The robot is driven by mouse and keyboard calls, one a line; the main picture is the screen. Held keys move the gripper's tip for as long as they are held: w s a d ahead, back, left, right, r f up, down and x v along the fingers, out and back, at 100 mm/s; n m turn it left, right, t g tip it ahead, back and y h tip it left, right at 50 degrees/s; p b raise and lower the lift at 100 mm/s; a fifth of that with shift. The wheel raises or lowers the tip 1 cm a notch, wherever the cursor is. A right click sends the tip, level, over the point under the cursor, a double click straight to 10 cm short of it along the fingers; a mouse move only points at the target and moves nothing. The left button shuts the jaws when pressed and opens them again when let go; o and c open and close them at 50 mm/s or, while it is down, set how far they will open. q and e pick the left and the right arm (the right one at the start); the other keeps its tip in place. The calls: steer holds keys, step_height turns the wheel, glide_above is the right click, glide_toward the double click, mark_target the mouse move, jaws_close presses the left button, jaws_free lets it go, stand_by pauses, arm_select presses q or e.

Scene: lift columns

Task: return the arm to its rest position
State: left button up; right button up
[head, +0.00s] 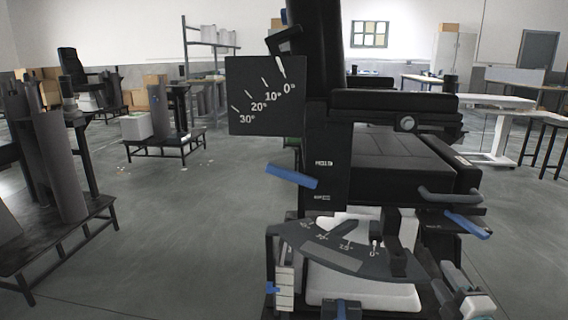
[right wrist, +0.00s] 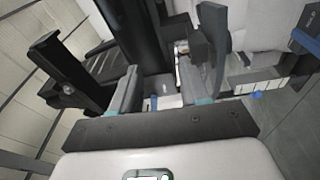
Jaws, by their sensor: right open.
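My right gripper (head: 436,272) is low at the right in the head view, beside the lower part of a large black machine (head: 385,160). In the right wrist view the same gripper (right wrist: 160,92) has its two grey fingers apart. Dark and white machine parts show between and beyond the fingers. I cannot tell whether a finger touches them. My left gripper is not in view.
The machine carries an upper angle plate (head: 262,97), a lower curved scale (head: 335,247) and blue levers (head: 291,176) (head: 468,225). A dark bench with grey cylinders (head: 62,165) stands at the left. The floor (head: 190,235) between is clear.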

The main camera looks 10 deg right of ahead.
steer(key=w+a+f+m+g+y, duration=0.1)
steer(key=a+f+g+y, duration=0.1)
steer(key=a+f, duration=0.5)
steer(key=a+f+g+y, duration=0.15)
steer(key=a+f, duration=0.25)
steer(key=f, duration=0.5)
steer(key=s+a+f+m+g+y, duration=0.1)
steer(key=s+a+f+m+g, duration=0.1)
steer(key=s+a+f+g, duration=0.35)
steer(key=s+a+f+m+g+y, duration=0.1)
steer(key=s+a+f+m+g, duration=0.15)
steer(key=a+f, duration=0.55)
steer(key=s+a+f+m+g, duration=0.1)
steer(key=s+f+m+g, duration=0.2)
steer(key=s+f+m, duration=0.35)
steer(key=s+a+f+m+g, duration=0.1)
steer(key=s+f+m+g, duration=0.3)
steer(key=s+m, duration=0.5)
step_height(320, 180, up, 29)
steer(key=s+n+p, duration=0.2)
steer(key=p, duration=2.6)
steer(key=shift+a+f+n, duration=0.15)
steer(key=shift+f+n, duration=0.05)
steer(key=shift+n, duration=0.2)
steer(key=shift+w, duration=0.1)
